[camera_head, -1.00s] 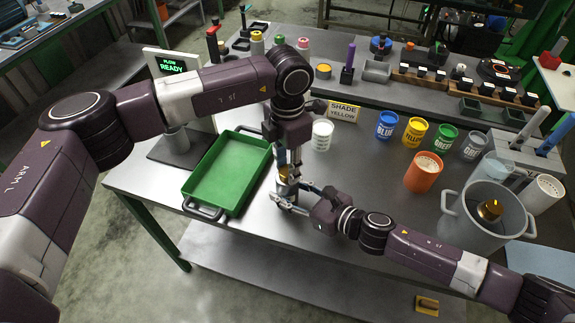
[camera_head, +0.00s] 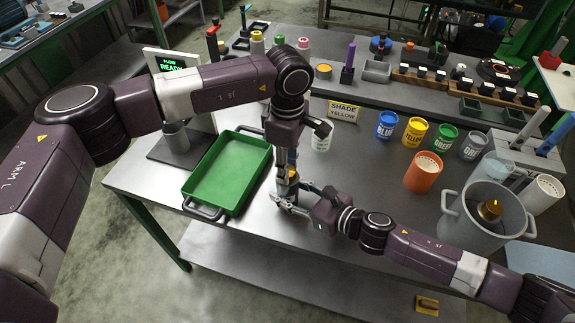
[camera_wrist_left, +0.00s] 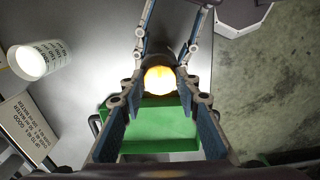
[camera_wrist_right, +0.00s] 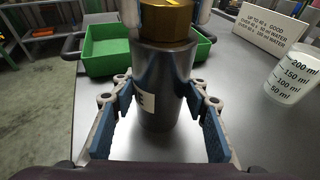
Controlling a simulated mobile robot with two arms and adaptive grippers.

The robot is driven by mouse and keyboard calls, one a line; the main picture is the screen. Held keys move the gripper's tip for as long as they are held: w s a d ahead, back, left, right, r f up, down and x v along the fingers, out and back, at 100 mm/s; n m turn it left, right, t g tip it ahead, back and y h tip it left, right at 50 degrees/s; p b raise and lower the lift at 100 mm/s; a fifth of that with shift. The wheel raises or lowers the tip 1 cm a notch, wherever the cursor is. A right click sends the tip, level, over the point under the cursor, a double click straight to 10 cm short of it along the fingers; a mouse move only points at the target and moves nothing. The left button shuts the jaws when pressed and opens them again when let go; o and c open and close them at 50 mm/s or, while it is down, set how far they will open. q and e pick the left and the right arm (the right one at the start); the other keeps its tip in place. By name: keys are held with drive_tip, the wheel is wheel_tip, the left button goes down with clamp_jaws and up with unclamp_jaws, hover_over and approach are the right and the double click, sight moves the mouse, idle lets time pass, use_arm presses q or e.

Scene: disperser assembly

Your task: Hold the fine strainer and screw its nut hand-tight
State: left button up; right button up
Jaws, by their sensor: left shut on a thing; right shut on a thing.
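The fine strainer (camera_wrist_right: 160,95) is a dark grey cylinder with a pale label, standing upright near the table's front edge. Its brass nut (camera_wrist_right: 167,20) sits on top, and in the left wrist view the nut (camera_wrist_left: 160,80) looks bright yellow. My right gripper (camera_head: 290,194) comes in from the right and is shut around the strainer's body, one finger on each side. My left gripper (camera_head: 286,167) points down from above and is shut on the nut. The fingers hide much of both parts in the head view; the thread is not visible.
A green tray (camera_head: 238,132) lies close on the left. Coloured paint pots, an orange pot (camera_head: 423,172) and a large grey pot (camera_head: 452,222) stand to the right.

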use_arm(q)
drive_tip(key=shift+w+m, duration=0.1)
drive_tip(key=shift+m, duration=1.8)
drive_tip(key=o, duration=1.2)
drive_tip(key=shift+c, duration=0.2)
wheel_tip(320, 180, up, 12)
use_arm(e)
drive_tip(key=o, duration=1.7)
